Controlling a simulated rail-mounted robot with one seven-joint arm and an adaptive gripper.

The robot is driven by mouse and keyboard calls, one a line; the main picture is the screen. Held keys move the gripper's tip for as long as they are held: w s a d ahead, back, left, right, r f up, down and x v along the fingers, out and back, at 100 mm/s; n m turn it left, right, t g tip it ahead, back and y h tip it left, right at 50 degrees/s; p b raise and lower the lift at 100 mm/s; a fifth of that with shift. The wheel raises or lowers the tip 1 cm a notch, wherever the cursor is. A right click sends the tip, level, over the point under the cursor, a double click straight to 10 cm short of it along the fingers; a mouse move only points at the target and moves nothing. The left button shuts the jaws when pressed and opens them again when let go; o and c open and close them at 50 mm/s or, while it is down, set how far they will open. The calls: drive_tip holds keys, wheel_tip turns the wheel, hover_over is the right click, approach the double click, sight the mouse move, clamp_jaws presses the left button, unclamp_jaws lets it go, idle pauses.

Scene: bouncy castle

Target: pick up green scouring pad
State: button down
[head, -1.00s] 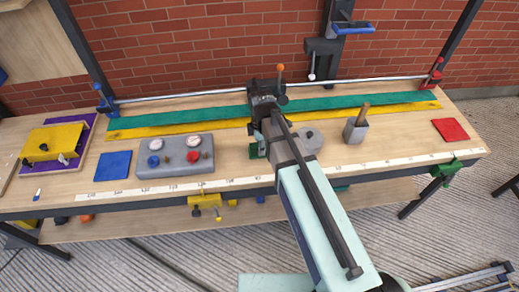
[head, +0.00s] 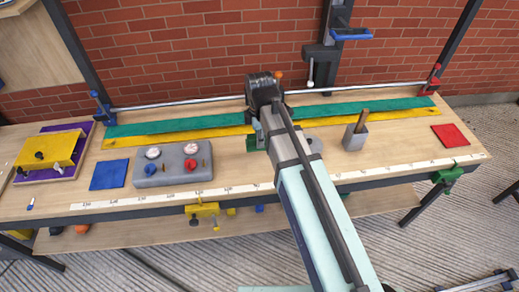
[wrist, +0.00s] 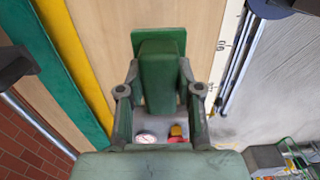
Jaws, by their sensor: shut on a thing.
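The green scouring pad (wrist: 158,75) shows in the wrist view as a flat green piece with a raised green block on it. My gripper (wrist: 160,68) is shut on that raised block, with one finger on each side. In the head view a small part of the green pad (head: 252,145) shows beside my gripper, over the middle of the bench. My arm hides the rest of it there. Its exact height above the bench is hard to tell.
A grey box with two gauges (head: 172,165) and a blue pad (head: 109,175) lie to the left. A grey holder (head: 355,138) and a red pad (head: 450,134) are to the right. Green (head: 190,121) and yellow strips (head: 190,132) run along the bench behind.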

wheel_tip(320, 180, up, 11)
drive_tip(key=b, duration=0.1)
drive_tip(key=shift+r, duration=0.15)
